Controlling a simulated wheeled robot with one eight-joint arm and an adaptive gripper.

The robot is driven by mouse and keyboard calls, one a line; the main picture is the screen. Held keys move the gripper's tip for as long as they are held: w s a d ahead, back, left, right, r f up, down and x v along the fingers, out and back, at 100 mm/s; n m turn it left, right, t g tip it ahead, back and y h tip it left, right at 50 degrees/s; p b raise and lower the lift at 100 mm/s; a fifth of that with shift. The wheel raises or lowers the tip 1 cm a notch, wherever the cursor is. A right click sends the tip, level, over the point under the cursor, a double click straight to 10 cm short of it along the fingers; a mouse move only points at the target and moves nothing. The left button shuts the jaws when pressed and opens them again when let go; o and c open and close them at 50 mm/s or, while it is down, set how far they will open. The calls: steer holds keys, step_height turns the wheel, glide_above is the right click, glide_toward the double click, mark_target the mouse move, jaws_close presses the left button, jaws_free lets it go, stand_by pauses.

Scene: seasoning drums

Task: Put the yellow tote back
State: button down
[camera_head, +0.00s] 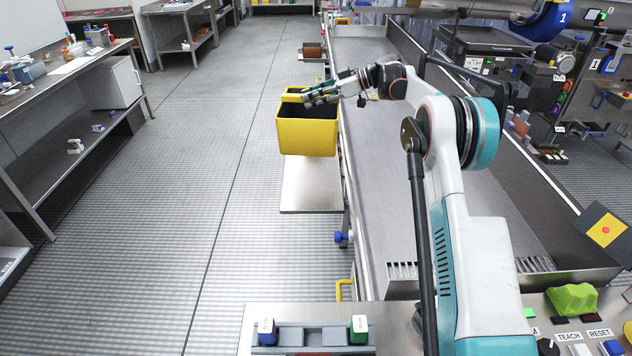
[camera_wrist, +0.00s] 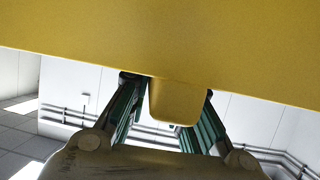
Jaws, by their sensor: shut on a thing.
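The yellow tote (camera_head: 307,137) is an open box with a dark inside. In the head view it is upright at the left side of the long steel conveyor trough, over the far part of a small side shelf (camera_head: 310,192). I cannot tell whether its bottom touches the shelf. My gripper (camera_head: 312,97) reaches over the tote's top edge from the right. In the wrist view the tote's yellow wall (camera_wrist: 160,40) fills the top, and my gripper's fingers (camera_wrist: 172,90) are shut on either side of its yellow tab. The tote's underside is hidden.
The steel trough (camera_head: 385,150) runs along the tote's right side. Open grey floor (camera_head: 200,200) lies to the left, with a steel workbench (camera_head: 75,75) at the far left. A brown block (camera_head: 312,50) sits on another side shelf beyond the tote.

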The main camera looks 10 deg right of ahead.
step_height(320, 180, down, 20)
steer(key=b, duration=0.6)
steer(key=shift+r, duration=0.15)
steer(key=c, duration=1.4)
jaws_free()
steer(key=shift+c, duration=0.2)
steer(key=p+v, duration=0.4)
steer(key=v, duration=0.9)
steer(key=shift+s+d+r, duration=0.2)
steer(key=shift+d, duration=0.05)
